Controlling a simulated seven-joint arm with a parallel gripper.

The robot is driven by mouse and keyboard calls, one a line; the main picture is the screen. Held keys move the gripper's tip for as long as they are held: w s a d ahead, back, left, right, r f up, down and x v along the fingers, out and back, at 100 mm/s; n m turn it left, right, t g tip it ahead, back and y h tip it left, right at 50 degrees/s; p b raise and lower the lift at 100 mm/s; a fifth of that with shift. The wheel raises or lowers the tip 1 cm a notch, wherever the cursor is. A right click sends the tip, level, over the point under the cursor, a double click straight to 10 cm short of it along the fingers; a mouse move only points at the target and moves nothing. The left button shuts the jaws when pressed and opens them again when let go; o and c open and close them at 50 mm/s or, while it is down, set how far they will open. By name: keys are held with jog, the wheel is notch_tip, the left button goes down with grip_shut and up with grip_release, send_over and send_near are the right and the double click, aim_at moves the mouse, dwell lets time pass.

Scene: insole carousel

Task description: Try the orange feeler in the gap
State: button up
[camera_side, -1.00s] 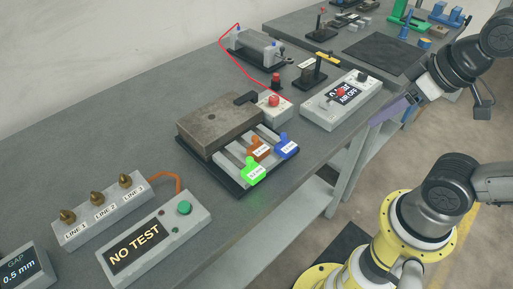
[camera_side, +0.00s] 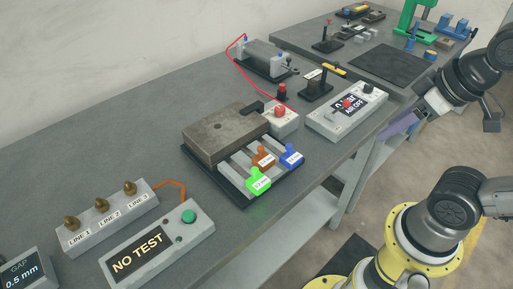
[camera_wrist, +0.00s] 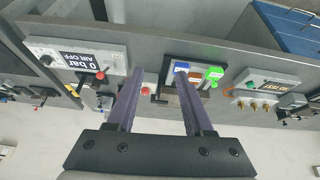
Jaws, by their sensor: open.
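In the side view the orange feeler (camera_side: 264,158) lies between the green feeler (camera_side: 258,181) and the blue feeler (camera_side: 291,156). They rest on a dark base beside a brown metal block (camera_side: 222,132); their printed sizes are too small to read surely. The green one looks brightly lit. In the wrist view the orange feeler (camera_wrist: 195,77) shows between blue and green, beyond the right finger. My gripper (camera_wrist: 157,74) is open and empty; in the side view its purple fingers (camera_side: 398,124) are off the bench's front edge, well right of the feelers.
A GAP display (camera_side: 22,271) reads 0.5 mm. A panel (camera_side: 138,254) reads NO TEST, near a LINE 1 to 3 block (camera_side: 110,216). A red-button box (camera_side: 280,117) adjoins the metal block. An AIR OFF panel (camera_side: 347,108) stands between the feelers and my gripper.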

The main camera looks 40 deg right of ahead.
jog(key=w+r+n, duration=0.2)
jog(key=w+r, duration=0.2)
jog(key=r, duration=0.2)
jog(key=n+g, duration=0.5)
jog(key=n, duration=0.1)
send_over(261, 147)
notch_tip(261, 147, down, 5)
notch_tip(261, 147, down, 13)
jog(key=shift+f, duration=0.15)
grip_shut()
